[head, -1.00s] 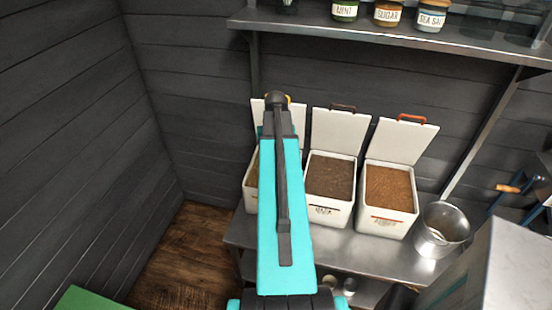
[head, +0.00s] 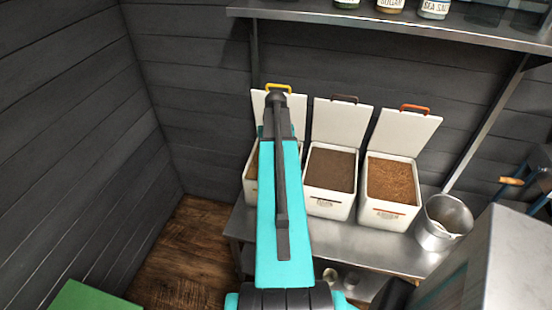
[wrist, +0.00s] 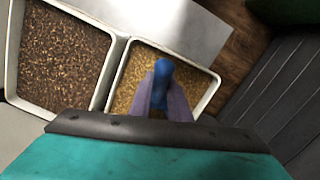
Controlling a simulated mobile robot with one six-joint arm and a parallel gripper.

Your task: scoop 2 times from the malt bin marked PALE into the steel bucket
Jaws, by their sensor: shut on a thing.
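The left bin (head: 250,181) has a yellow-handled lid standing open and is largely hidden behind my arm, so its label does not show. In the wrist view its golden grain (wrist: 196,77) lies below my gripper. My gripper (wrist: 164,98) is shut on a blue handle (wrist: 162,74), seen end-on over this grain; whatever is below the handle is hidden. I cannot tell whether it touches the grain. The steel bucket (head: 436,238) stands upright at the right of the bins, with a pale patch inside that I cannot make out.
The middle bin (head: 325,205) holds dark brown grain and the right bin (head: 388,216) reddish-brown grain; both lids stand open behind. They share a steel table (head: 400,254). A shelf (head: 390,24) with jars hangs above. A grey box-like surface (head: 520,250) stands at the right front.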

